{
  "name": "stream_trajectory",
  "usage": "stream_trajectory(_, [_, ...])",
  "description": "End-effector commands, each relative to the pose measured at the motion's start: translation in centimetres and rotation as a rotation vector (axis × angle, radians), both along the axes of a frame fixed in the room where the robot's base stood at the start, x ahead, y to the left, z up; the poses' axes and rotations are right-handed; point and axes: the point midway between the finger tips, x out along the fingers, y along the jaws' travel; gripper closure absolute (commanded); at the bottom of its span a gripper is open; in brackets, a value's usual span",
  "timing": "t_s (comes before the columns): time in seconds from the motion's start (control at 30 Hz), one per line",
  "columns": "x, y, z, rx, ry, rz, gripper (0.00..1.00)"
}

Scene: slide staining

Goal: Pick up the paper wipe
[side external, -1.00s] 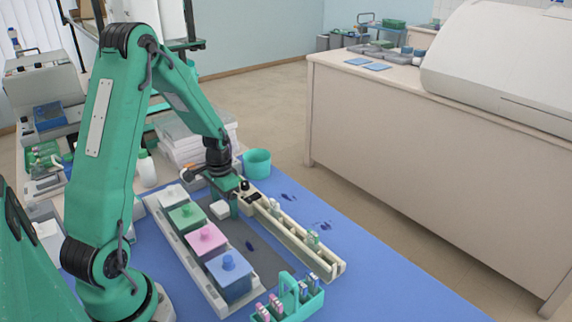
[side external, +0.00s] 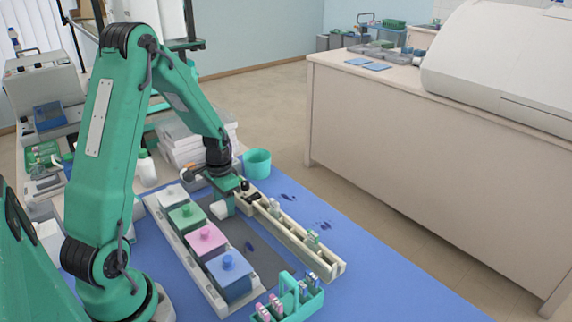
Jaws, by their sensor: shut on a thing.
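The paper wipe (side external: 220,209) is a small white piece at the near end of my gripper, between the row of lidded jars and the long cream rack. My gripper (side external: 224,198) points down and is shut on the wipe. Part of the wipe is hidden by the jaws. I cannot tell whether it touches the grey mat (side external: 270,257) or is just above it.
A tray holds jars with white (side external: 171,193), green (side external: 187,214), pink (side external: 206,237) and blue (side external: 230,273) lids. The cream rack (side external: 325,262) lies to the right. A green carrier (side external: 290,303) with bottles stands in front, and a teal cup (side external: 257,162) behind.

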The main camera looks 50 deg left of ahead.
Motion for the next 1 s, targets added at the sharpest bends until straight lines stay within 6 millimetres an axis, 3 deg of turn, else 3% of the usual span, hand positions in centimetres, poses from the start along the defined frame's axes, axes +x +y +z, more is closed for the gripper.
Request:
stream_trajectory(0.33, [0.1, 0.0, 0.9, 0.001, -0.003, 0.000, 0.68])
stream_trajectory(0.6, [0.1, 0.1, 4.1, 0.003, -0.005, 0.000, 0.68])
stream_trajectory(1.0, [0.0, -7.1, 8.3, 0.001, -0.003, -0.006, 0.68])
